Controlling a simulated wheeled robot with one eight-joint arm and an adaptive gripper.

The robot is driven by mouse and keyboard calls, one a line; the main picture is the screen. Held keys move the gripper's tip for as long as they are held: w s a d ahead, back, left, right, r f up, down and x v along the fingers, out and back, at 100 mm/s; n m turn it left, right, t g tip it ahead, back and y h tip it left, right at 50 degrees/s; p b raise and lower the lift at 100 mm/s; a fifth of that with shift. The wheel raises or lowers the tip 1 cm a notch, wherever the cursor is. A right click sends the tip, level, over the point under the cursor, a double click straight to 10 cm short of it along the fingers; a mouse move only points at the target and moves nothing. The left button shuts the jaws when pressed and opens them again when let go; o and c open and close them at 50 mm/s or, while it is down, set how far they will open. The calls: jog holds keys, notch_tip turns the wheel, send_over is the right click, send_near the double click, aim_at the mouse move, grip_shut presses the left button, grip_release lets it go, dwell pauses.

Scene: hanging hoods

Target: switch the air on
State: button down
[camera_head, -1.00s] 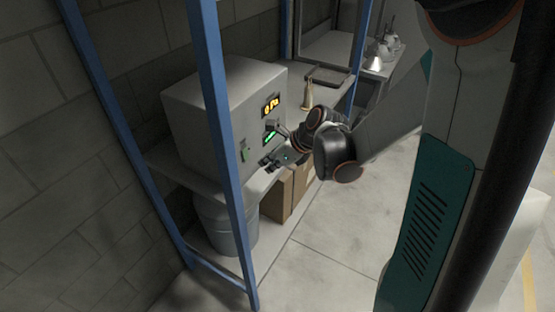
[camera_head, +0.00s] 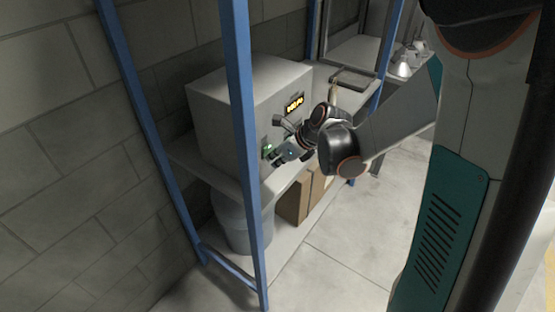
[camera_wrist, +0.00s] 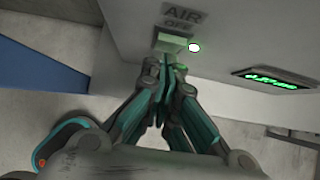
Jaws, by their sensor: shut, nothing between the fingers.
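A grey box (camera_head: 225,115) stands on a shelf in the head view. In the wrist view, its face (camera_wrist: 235,30) has a label (camera_wrist: 182,16) reading "AIR" above "OFF". A pale green switch (camera_wrist: 172,42) sits just below the label, with a bright green lamp (camera_wrist: 194,47) beside it. A green display (camera_wrist: 277,82) begins with "AIR"; the rest is hard to read. My gripper (camera_wrist: 172,62) is shut and empty, fingertips at the switch's lower edge. Contact cannot be told. In the head view my gripper (camera_head: 270,158) is against the box front and partly hides the panel.
An amber display (camera_head: 295,104) is on the box front. A blue post (camera_head: 240,120) stands in front of the box. A bucket (camera_head: 243,222) and cardboard boxes (camera_head: 294,205) stand below the shelf. The floor (camera_head: 350,240) in front is clear.

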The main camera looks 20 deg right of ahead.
jog(key=shift+r, duration=0.15)
jog(key=shift+r+p, duration=0.55)
jog(key=shift+r, duration=0.2)
jog(key=shift+s+d, duration=0.1)
